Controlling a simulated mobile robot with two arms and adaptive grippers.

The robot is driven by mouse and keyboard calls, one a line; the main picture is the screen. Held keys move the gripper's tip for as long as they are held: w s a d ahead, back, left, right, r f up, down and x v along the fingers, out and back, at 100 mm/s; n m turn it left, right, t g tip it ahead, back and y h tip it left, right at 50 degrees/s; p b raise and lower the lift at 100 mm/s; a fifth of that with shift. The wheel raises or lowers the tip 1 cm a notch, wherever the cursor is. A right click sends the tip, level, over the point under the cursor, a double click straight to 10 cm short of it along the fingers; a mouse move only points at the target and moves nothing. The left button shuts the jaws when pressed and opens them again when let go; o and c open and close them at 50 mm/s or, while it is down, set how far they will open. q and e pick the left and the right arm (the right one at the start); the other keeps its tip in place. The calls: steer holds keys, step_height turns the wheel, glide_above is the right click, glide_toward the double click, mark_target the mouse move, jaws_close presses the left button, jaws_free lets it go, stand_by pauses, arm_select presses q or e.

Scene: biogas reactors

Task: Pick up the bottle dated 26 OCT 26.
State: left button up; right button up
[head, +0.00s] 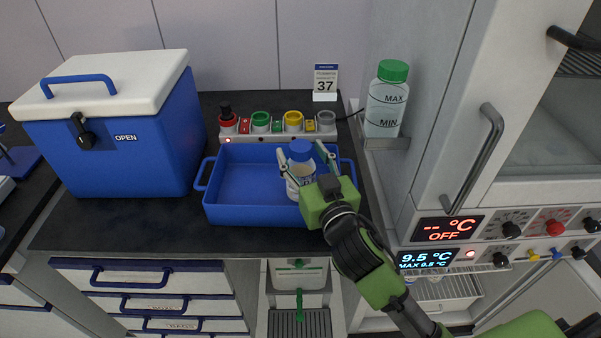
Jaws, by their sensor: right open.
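A white bottle with a blue cap (301,151) stands at the right end of the blue tray (243,207). Part of its label shows, but I cannot read a date on it. My right gripper (306,160) is open, with its fingers on either side of the bottle near the cap. The gripper body hides the bottle's lower right part, and I cannot tell whether the fingers touch it. The rest of the tray looks empty. My left gripper is not in view.
A blue cooler with a white lid (115,130) stands left of the tray. Behind the tray is a rack with coloured rings (277,127). A green-capped bottle (387,100) sits on a bracket at the right, beside the white cabinet (445,130).

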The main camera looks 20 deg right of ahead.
steer(key=shift+w, duration=0.75)
jaws_close()
steer(key=shift+r, duration=0.1)
